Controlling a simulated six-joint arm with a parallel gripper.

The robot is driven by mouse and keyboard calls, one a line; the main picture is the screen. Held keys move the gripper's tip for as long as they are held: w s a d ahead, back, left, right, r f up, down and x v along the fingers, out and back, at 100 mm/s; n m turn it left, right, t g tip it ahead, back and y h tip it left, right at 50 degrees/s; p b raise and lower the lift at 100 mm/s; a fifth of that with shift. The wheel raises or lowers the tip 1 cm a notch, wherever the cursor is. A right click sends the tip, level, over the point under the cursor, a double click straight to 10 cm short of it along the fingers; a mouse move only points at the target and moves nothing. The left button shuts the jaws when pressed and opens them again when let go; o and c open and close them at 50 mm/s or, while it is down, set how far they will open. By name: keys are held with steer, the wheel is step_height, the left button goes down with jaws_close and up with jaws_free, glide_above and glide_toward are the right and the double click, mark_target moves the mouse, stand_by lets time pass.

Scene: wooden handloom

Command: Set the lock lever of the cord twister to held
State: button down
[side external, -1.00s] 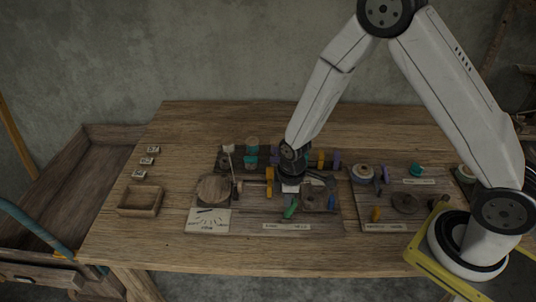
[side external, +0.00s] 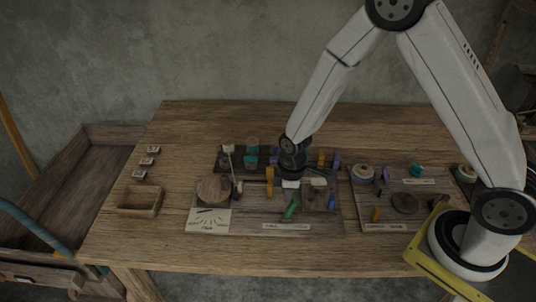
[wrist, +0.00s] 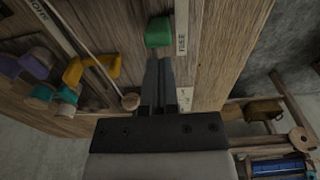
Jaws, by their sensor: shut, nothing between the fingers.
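A green lever or handle (side external: 290,208) stands at the front of the middle board (side external: 240,228), near a white label strip (side external: 286,227). In the wrist view its green end (wrist: 158,32) lies just beyond my fingertips, beside a label (wrist: 182,36) that seems to read FREE. My gripper (wrist: 166,64) is shut and empty, apart from the green part as far as I can tell. In the side view my gripper's dark body (side external: 292,163) is above the board, behind the green part, and its fingertips are hard to make out. I cannot tell for certain which part is the lock lever.
An orange-yellow lever (side external: 269,181) stands close to the left of my gripper; it also shows in the wrist view (wrist: 92,68). A round wooden disc (side external: 213,189) is further left. Another board (side external: 385,222) with knobs lies right. The front table strip is clear.

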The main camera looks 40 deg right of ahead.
mark_target(296, 201)
steer(key=shift+w+a, duration=0.1)
step_height(296, 201, up, 9)
steer(key=s+d, duration=0.1)
steer(key=shift+s+d+r, duration=0.15)
steer(key=shift+s+d, duration=0.2)
stand_by(0.8)
stand_by(0.4)
steer(key=s+d+r+m+t, duration=0.2)
steer(key=s+d+r+m, duration=0.2)
steer(key=s+m, duration=0.4)
steer(key=shift+r+m, duration=0.35)
steer(key=shift+m, duration=0.15)
steer(key=shift+d, duration=0.1)
